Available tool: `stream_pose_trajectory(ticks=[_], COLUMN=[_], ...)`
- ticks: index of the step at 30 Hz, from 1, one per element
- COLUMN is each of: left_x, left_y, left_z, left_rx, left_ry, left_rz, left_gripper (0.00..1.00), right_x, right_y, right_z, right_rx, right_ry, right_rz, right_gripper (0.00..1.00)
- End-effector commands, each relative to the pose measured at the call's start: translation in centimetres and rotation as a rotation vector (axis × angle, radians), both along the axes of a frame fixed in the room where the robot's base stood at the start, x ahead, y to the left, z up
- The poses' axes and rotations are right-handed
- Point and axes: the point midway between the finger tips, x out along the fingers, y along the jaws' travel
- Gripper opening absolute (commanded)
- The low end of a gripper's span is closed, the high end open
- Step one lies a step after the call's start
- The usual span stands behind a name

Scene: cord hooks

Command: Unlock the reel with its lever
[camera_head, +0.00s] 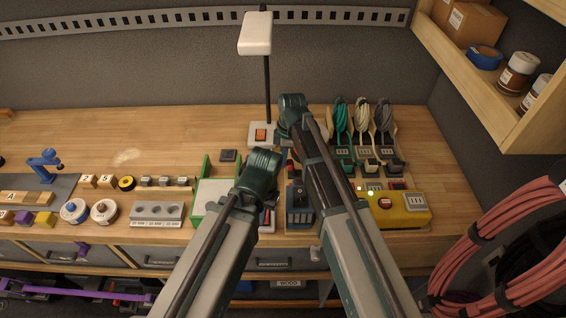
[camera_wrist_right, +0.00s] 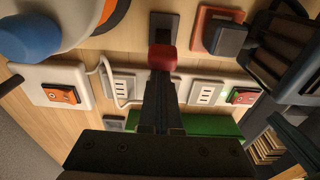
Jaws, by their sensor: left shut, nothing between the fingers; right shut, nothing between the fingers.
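In the right wrist view a dark upright piece with a red end (camera_wrist_right: 163,57), which looks like the lever, stands just beyond my right gripper's fingertips (camera_wrist_right: 161,80). The fingers are shut and empty; whether they touch the red end I cannot tell. Part of a round orange, white and blue body (camera_wrist_right: 85,20), perhaps the reel, shows at the upper left.
Coiled cords (camera_head: 361,122) stand to the right, behind a yellow box (camera_head: 400,214). A lamp (camera_head: 256,35) rises behind the grippers. The bench (camera_head: 130,130) at left rear is clear.

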Motion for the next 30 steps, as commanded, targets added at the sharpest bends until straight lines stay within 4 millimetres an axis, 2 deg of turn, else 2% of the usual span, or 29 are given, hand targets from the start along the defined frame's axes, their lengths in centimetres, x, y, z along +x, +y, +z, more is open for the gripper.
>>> stream_pose_trajectory(ticks=[8,18,30], left_x=[0.0,0.0,0.0], left_y=[0.0,0.0,0.0], left_z=[-0.1,-1.6,-0.7], left_rx=[0.0,0.0,0.0], left_ry=[0.0,0.0,0.0], left_rz=[0.0,0.001,0.0], left_gripper=[0.0,0.0,0.0], right_x=[0.4,0.4,0.4], right_y=[-1.2,-3.2,-3.0], right_z=[0.3,0.7,1.4], right_rx=[0.119,0.363,0.354], right_ry=[0.0,0.0,0.0], right_rz=[-0.004,-0.004,-0.002], right_gripper=[0.0,0.0,0.0])
